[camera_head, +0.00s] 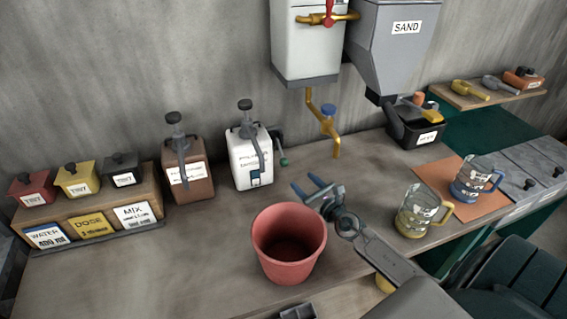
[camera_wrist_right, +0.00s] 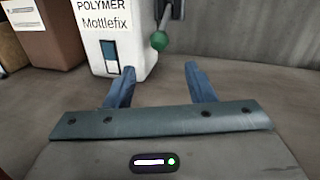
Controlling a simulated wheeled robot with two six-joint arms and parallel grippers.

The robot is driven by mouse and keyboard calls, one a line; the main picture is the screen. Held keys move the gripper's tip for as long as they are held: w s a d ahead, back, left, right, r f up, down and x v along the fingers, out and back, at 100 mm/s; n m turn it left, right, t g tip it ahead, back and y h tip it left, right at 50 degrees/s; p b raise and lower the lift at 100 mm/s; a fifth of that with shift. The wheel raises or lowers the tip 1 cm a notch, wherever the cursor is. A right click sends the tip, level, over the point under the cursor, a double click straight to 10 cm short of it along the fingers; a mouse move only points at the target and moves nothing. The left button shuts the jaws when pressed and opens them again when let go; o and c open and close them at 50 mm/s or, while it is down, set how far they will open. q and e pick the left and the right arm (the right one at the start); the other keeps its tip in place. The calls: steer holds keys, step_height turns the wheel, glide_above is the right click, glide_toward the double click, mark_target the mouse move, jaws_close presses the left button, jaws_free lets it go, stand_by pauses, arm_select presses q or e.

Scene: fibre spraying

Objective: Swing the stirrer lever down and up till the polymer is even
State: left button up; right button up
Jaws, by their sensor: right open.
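The white polymer container (camera_head: 246,172) stands at the back of the bench with a dark pump on top. Its label reads "POLYMER Mottlefix" in the right wrist view (camera_wrist_right: 115,22), above a small blue-and-white window (camera_wrist_right: 110,57). The stirrer lever hangs at the container's right side and ends in a green knob (camera_head: 284,161); the knob also shows in the wrist view (camera_wrist_right: 159,41). My right gripper (camera_head: 306,188) is open, its blue fingers pointing towards the container. The knob appears beyond and between the fingertips (camera_wrist_right: 156,75), and nothing is held. My left gripper is out of view.
A red bucket (camera_head: 289,243) stands just in front of my right gripper. A brown container (camera_head: 187,180) is left of the polymer. A brass tap (camera_head: 334,140) hangs from the wall tank to the right. Two jugs, yellow (camera_head: 413,217) and blue (camera_head: 468,185), stand farther right.

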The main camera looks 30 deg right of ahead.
mark_target(287, 165)
steer(key=w, duration=0.3)
steer(key=shift+w+a+r, duration=0.1)
steer(key=shift+w+r, duration=0.25)
steer(key=shift+w, duration=0.05)
steer(key=w, duration=0.3)
steer(key=shift+f, duration=0.25)
steer(key=shift+w+b, duration=0.35)
steer(key=shift+w, duration=0.85)
steer(key=shift+c, duration=0.3)
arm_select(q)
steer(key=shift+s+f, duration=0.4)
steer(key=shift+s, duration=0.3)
arm_select(e)
jaws_close()
